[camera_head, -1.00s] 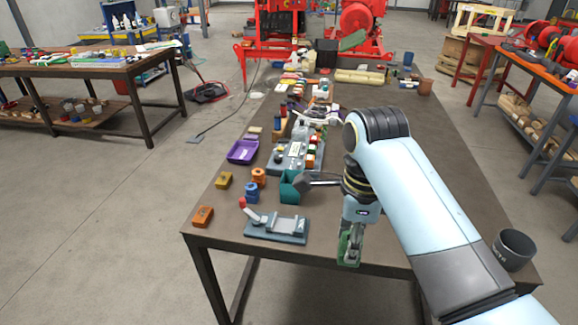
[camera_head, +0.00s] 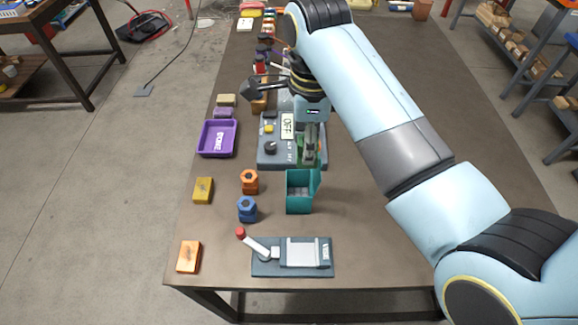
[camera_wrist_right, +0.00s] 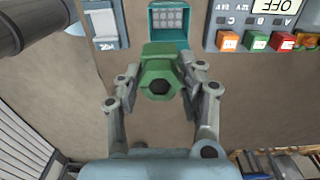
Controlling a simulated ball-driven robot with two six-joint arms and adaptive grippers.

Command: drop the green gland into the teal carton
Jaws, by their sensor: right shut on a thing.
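My right gripper (camera_wrist_right: 158,92) is shut on the green gland (camera_wrist_right: 158,72), a hex-shaped piece with a dark hole, held between both fingers. In the head view the gripper (camera_head: 312,150) hangs downward just beyond the teal carton. The teal carton (camera_head: 300,205) is an open box standing on the table. In the wrist view the carton (camera_wrist_right: 155,30) shows just past the gland, with a grey gridded inside. The gland is apart from the carton in the head view. My left gripper is not in view.
The grey panel with an OFF display (camera_head: 270,157) lies under and left of the gripper. A clamp fixture (camera_head: 303,253) with a red-tipped lever sits in front. Blue (camera_head: 247,209) and orange (camera_head: 249,181) hex pieces stand left of the carton, a purple tray (camera_head: 218,138) farther left.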

